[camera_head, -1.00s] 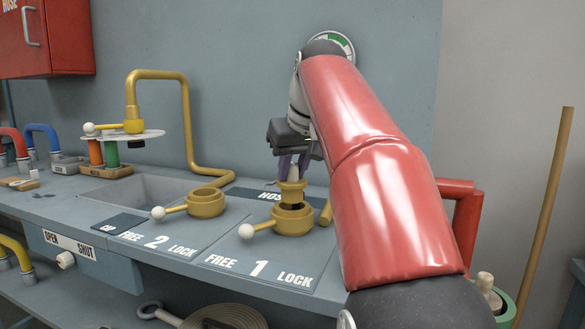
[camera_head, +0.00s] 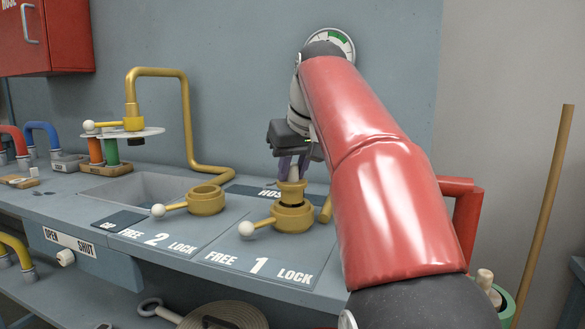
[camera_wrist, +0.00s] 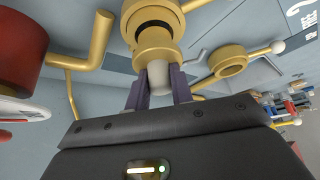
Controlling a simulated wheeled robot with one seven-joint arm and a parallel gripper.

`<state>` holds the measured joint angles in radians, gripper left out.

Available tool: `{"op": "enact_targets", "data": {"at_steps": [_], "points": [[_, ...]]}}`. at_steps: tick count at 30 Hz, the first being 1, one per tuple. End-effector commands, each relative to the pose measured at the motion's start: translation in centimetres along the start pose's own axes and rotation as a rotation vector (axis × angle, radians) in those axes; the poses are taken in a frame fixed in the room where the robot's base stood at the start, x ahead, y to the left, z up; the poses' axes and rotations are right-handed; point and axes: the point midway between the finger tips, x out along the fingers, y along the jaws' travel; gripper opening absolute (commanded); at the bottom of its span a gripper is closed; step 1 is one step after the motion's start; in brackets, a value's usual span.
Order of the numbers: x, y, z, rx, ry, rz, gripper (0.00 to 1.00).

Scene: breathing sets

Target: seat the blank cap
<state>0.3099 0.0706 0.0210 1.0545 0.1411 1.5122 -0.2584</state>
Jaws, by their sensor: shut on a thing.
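The blank cap (camera_head: 291,190) is a brass plug with a pale knob on top. My gripper (camera_head: 291,167) is shut on that knob, which shows between the two dark fingers in the wrist view (camera_wrist: 158,82). The cap hangs upright over the brass socket (camera_head: 291,218) at station 1, its lower end at or just inside the socket mouth. In the wrist view a dark gap shows between the cap (camera_wrist: 157,47) and the socket ring (camera_wrist: 140,12). I cannot tell how deep the cap sits. The white-knobbed lever (camera_head: 247,229) of station 1 points left, toward FREE.
Station 2 has an empty brass socket (camera_head: 206,201) with its lever to the left. A gold pipe (camera_head: 187,125) bends down behind it, near a round plate (camera_head: 122,133) and a shallow basin (camera_head: 140,189). A short gold peg (camera_head: 326,210) stands right of station 1.

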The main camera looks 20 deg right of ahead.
Motion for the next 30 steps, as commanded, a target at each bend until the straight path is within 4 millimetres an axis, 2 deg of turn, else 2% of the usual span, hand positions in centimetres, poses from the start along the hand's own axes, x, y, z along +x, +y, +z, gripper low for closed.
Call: {"op": "enact_targets", "data": {"at_steps": [27,28,30], "points": [[2.0,0.0,1.2,0.000,0.001,0.000,0.00],[1.9,0.0,1.1,0.000,0.002,0.000,0.27],[1.9,0.0,1.1,0.000,0.001,0.000,0.36]]}}
